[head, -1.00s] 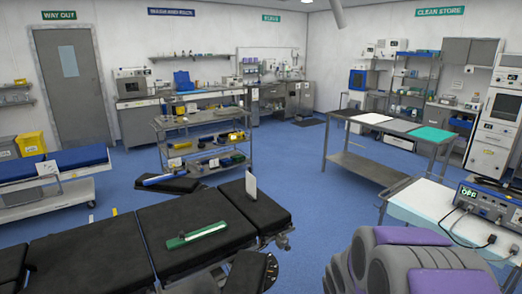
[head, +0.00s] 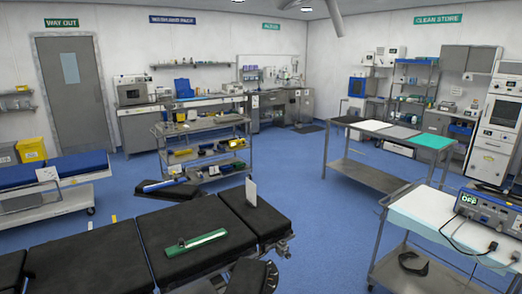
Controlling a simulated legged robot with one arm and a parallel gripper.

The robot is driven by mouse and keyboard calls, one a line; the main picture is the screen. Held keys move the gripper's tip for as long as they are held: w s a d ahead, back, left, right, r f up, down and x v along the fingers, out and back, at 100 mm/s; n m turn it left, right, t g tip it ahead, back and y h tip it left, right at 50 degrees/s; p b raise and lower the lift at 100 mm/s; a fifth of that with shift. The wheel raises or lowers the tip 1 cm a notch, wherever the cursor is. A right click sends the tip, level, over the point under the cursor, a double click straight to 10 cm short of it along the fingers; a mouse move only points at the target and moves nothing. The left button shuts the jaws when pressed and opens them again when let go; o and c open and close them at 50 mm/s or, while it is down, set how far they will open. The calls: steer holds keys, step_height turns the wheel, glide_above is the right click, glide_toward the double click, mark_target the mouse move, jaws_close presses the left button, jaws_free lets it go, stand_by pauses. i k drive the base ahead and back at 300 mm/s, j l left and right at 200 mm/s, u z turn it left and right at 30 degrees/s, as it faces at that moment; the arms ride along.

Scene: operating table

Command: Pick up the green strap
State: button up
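The green strap (head: 206,241) lies flat on the black padded operating table (head: 165,225), on its middle section. It is long and narrow, slanting up to the right, with a small dark fitting near its left end. Nothing covers it. My gripper is not in view.
A white card (head: 251,192) stands upright on the table's right section. A steel trolley (head: 205,128) with tools is behind the table. On the right are a cart with a device (head: 482,208) and a long steel table (head: 345,131). Blue floor (head: 320,220) is clear between.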

mark_target(173, 250)
steer(key=j+z, duration=0.1)
steer(key=z, duration=0.2)
steer(key=j+z, duration=0.45)
steer(key=j, duration=0.6)
steer(key=j+z, duration=0.25)
steer(key=j, duration=0.5)
steer(key=k+j+z, duration=0.2)
steer(key=j, duration=1.35)
